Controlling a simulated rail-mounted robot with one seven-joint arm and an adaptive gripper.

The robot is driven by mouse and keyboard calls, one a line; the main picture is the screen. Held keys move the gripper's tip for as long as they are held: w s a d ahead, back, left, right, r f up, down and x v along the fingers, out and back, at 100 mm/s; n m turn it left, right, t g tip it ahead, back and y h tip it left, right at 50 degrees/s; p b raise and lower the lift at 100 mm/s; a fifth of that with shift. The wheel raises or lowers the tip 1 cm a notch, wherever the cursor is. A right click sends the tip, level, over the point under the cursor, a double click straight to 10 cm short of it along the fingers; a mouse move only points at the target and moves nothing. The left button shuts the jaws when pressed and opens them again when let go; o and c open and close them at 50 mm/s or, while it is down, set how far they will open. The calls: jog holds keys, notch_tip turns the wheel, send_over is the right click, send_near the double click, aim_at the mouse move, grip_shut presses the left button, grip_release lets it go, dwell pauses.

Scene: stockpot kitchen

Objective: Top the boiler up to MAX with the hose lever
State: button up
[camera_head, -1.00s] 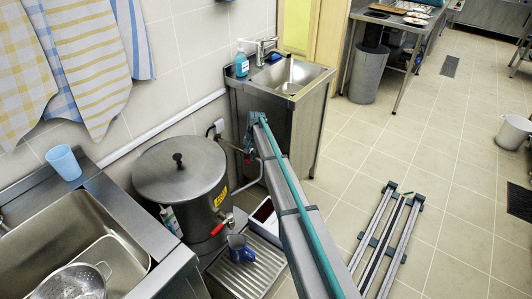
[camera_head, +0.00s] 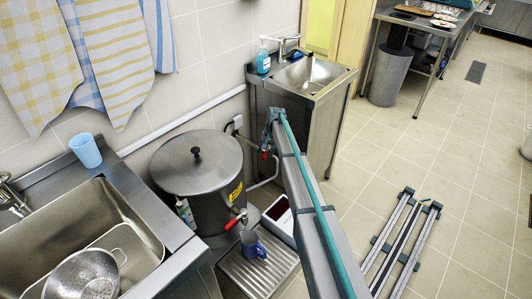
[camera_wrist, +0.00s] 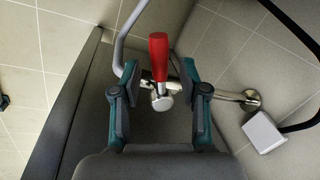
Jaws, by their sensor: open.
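The boiler (camera_head: 197,170) is a lidded steel pot with a yellow label (camera_head: 235,194), standing left of centre in the head view. A red-handled tap (camera_head: 236,219) sticks out at its front. Behind it, by the wall, a small red part shows beside my gripper (camera_head: 271,135). In the wrist view a red lever (camera_wrist: 159,55) on a metal valve stands between the spread fingers of my gripper (camera_wrist: 160,98). The fingers are open on both sides of it, with gaps visible. A grey hose (camera_wrist: 126,40) curves up beside the lever. I cannot make out a MAX mark.
A blue mug (camera_head: 252,245) stands on the ribbed drain tray (camera_head: 233,273) below the tap. A sink (camera_head: 160,245) with a colander (camera_head: 88,277) is at left; a hand basin (camera_head: 310,75) stands behind my arm. Floor rails (camera_head: 403,240) lie at right.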

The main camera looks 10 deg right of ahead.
notch_tip(320, 180, up, 11)
jog(key=d, duration=0.2)
jog(key=shift+s, duration=0.45)
jog(key=shift+f, duration=0.1)
dwell(6.8)
